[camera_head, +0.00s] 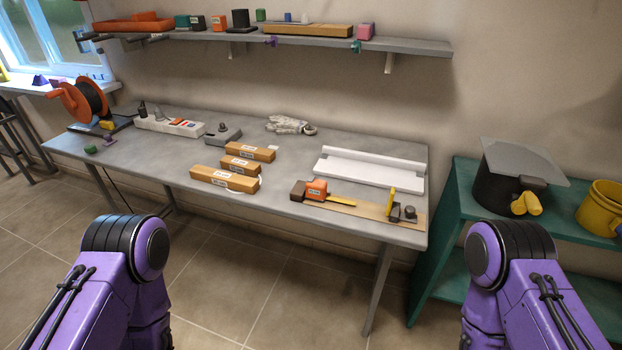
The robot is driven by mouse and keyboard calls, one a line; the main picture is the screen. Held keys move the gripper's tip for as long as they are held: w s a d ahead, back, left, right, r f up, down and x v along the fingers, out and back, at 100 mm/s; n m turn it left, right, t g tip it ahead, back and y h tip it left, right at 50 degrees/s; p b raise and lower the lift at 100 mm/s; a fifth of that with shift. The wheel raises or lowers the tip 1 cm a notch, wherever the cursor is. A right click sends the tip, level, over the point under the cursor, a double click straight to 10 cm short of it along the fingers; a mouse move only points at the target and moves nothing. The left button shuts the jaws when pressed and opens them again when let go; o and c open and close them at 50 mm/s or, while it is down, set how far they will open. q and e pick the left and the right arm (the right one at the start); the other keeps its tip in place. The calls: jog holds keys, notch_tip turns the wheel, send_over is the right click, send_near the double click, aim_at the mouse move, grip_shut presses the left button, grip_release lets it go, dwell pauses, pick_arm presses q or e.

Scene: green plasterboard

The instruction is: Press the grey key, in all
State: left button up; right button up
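No grey key can be told for certain at this size. A small grey box (223,135) with a dark knob-like part on top sits at the back of the grey table. A white strip (155,124) with a red-orange part and dark plugs lies to its left. A dark round knob (410,212) stands on a wooden board at the table's front right. Both my purple arms show at the bottom left and bottom right, in front of the table. Neither gripper is in view.
The grey table (320,145) also bears several orange-brown boxes (225,179), a white tray (370,172), a wooden board (350,207) with an orange tape measure, a glove (290,125) and an orange reel (78,103). A teal shelf (455,200) stands right. A loaded wall shelf (410,45) hangs above.

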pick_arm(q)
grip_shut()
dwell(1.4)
